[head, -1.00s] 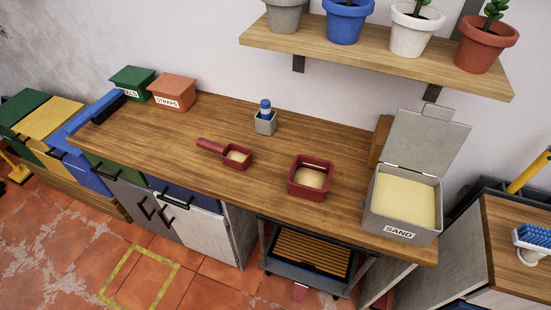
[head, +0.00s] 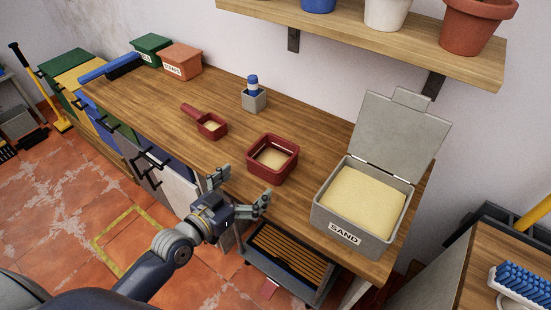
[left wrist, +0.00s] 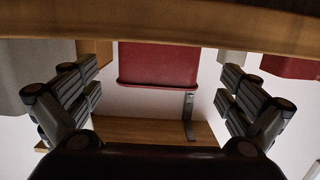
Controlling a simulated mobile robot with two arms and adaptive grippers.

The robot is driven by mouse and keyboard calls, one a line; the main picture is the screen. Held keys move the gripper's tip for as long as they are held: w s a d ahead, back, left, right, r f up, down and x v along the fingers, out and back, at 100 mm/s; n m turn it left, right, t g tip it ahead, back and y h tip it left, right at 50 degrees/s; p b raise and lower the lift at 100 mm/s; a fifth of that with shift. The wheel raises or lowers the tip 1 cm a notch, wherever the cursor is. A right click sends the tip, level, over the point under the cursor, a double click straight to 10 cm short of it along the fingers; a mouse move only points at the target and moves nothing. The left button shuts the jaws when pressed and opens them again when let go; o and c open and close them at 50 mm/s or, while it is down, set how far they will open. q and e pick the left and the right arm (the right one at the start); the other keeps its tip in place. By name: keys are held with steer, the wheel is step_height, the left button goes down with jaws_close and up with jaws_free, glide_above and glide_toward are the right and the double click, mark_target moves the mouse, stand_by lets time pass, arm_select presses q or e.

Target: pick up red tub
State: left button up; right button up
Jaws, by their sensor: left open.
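The red tub (head: 270,174), an open square box with sand in it, stands upright on the wooden worktop near its front edge. My left gripper (head: 241,188) is open and empty just in front of that edge, close to the tub and apart from it. In the left wrist view, which looks upside down, the red tub (left wrist: 158,66) appears between the two spread fingers and beyond them. The worktop edge (left wrist: 160,28) crosses the top of that view. My right gripper is not in view.
A red scoop (head: 210,126) with sand lies left of the tub. A grey holder (head: 254,101) with a blue-topped bottle stands behind. A grey SAND bin (head: 334,222) with its lid up stands to the right. A wall shelf (head: 380,48) with pots hangs above.

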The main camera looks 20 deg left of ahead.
mark_target(269, 164)
arm_select(q)
steer(key=x, duration=0.3)
steer(key=shift+w+d, duration=0.25)
steer(key=shift+w, duration=0.05)
steer(key=shift+w+d, duration=0.1)
steer(key=shift+w, duration=0.25)
steer(key=p+x, duration=0.1)
steer(key=x, duration=0.4)
steer(key=shift+w, duration=0.1)
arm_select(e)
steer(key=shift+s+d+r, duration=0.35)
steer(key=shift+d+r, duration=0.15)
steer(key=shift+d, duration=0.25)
arm_select(q)
steer(key=shift+c, duration=0.6)
steer(key=c, duration=0.9)
steer(key=shift+r, duration=0.15)
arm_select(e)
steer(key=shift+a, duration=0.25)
